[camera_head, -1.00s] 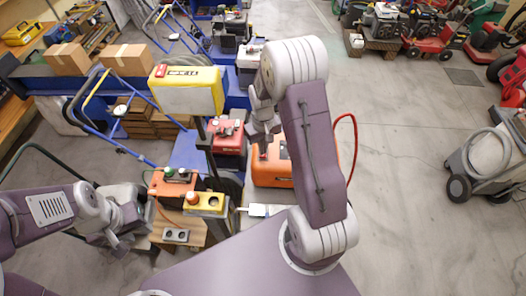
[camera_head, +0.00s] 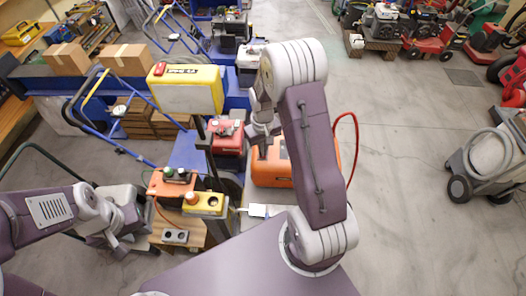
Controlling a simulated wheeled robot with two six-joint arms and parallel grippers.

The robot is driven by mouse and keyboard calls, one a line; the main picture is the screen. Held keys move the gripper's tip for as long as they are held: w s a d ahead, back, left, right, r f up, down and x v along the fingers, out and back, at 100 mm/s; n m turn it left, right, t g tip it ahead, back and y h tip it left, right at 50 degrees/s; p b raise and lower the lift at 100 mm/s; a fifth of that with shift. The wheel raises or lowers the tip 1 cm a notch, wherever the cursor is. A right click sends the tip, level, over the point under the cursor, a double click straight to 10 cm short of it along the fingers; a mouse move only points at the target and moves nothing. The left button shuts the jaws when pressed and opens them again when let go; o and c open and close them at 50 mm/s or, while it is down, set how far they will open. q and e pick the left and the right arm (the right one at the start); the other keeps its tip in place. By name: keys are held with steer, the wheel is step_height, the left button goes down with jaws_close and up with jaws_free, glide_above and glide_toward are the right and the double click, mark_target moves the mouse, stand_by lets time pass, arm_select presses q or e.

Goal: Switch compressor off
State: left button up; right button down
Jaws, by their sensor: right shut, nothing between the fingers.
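The compressor (camera_head: 270,179) appears to be the orange housing at the middle, with a red hose (camera_head: 354,150) looping at its right side. My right gripper (camera_head: 262,153) points down at the compressor's top left part. It is shut and empty, with its tips at or just above the housing; I cannot tell whether they touch. A switch is not visible there, as the gripper and my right arm cover part of the top. My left gripper (camera_head: 126,236) hangs at the left, beside the small control boxes and away from the compressor; its fingers are too unclear to judge.
An orange box (camera_head: 158,186) and a yellow box with an orange knob (camera_head: 211,203) stand left of the compressor, near a grey socket block (camera_head: 175,236). A yellow sign-like panel (camera_head: 188,92) rises behind. Open floor (camera_head: 410,180) lies to the right.

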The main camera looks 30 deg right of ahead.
steer(key=shift+f, duration=0.15)
step_height(320, 180, up, 7)
steer(key=p, duration=0.6)
stand_by(0.4)
